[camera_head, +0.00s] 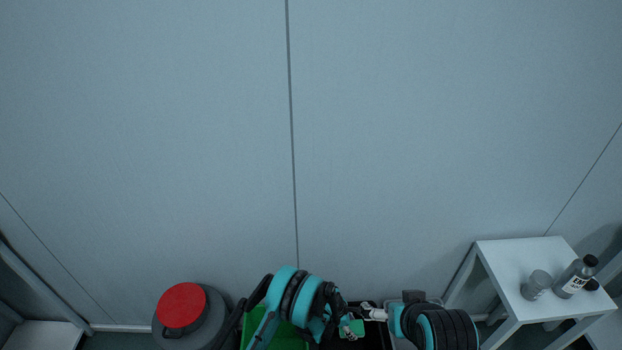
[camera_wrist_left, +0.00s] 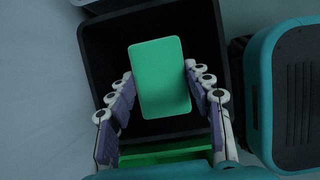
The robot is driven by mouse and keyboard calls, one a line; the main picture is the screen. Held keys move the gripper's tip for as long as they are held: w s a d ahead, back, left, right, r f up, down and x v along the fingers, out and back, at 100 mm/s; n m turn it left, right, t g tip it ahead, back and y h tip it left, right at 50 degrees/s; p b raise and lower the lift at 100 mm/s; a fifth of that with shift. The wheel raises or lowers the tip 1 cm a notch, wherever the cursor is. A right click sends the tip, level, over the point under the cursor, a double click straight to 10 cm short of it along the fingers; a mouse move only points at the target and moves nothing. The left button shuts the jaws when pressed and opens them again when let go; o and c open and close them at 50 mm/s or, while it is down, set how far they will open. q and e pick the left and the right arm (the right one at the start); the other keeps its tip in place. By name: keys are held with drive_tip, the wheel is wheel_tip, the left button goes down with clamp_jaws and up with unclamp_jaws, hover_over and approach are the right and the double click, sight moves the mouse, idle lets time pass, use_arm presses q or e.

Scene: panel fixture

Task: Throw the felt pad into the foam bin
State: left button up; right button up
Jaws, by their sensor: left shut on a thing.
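The felt pad is a green rounded rectangle (camera_wrist_left: 160,77), held between the fingers of my left gripper (camera_wrist_left: 158,88) in the left wrist view. It also shows small in the head view (camera_head: 352,328), beside the left gripper's fingers. My left gripper is shut on the pad by its two sides. A black open bin (camera_wrist_left: 96,48) lies below the pad in the left wrist view, and the pad appears over its opening. I take this to be the foam bin. My right arm shows at the bottom right of the head view, but its gripper cannot be made out.
A green container (camera_head: 285,340) stands left of the black bin. A grey drum with a red lid (camera_head: 181,305) stands further left. A white side table (camera_head: 515,262) with a grey cup (camera_head: 537,285) and a bottle (camera_head: 575,278) is at right. A pale panel wall (camera_head: 200,130) rises behind.

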use_arm(q)
drive_tip(key=o, duration=1.1)
drive_tip(key=v, duration=1.2)
drive_tip(key=shift+r, duration=0.15)
